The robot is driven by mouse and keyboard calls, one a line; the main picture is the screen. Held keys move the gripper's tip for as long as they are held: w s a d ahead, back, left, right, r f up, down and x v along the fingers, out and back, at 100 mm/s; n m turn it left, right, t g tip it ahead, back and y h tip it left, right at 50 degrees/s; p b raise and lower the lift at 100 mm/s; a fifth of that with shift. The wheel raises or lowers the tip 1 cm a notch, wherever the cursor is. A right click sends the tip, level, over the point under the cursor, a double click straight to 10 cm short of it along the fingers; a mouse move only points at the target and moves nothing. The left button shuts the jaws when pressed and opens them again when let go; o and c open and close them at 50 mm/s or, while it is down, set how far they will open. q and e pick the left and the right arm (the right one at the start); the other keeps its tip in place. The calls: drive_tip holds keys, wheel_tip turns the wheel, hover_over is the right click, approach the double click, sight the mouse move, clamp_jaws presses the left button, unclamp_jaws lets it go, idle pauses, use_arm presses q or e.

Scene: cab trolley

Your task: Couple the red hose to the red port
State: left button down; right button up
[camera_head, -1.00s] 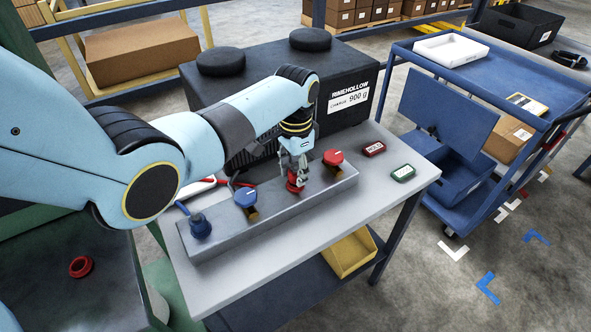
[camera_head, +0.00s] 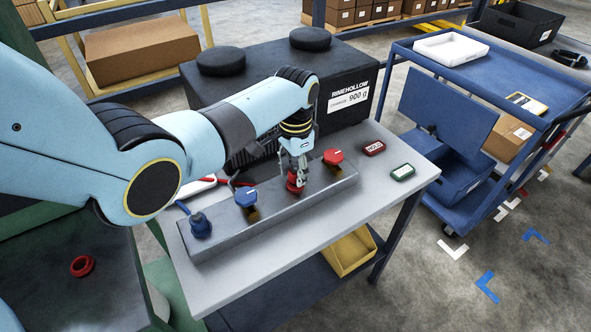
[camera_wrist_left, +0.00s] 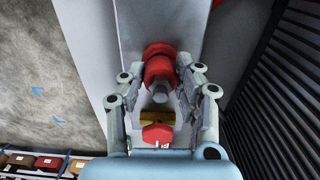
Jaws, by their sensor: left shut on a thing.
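My left gripper (camera_head: 297,180) is shut on a red fitting (camera_head: 295,188) above the grey block (camera_head: 275,213) on the bench. In the left wrist view the red fitting (camera_wrist_left: 160,65), with a grey end, lies between the fingers of the gripper (camera_wrist_left: 162,92). The gripper largely hides it in the head view, and I cannot tell whether it is seated on a port. A red valve handle (camera_head: 333,157) stands just right of the gripper; it also shows in the wrist view (camera_wrist_left: 157,134). My right gripper is out of view.
A blue valve handle (camera_head: 245,196) and a blue coupling (camera_head: 200,227) are on the block's left part. A large black tank (camera_head: 345,103) stands close behind. Red (camera_head: 374,148) and green (camera_head: 402,172) labelled pieces lie to the right. The bench front (camera_head: 330,225) is clear.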

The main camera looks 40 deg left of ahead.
use_arm(q)
drive_tip(key=shift+f, duration=0.4)
drive_tip(key=c, duration=0.9)
unclamp_jaws()
drive_tip(key=shift+o, duration=0.2)
wheel_tip(320, 180, up, 12)
drive_tip(key=o, duration=0.9)
drive_tip(key=shift+c, duration=0.2)
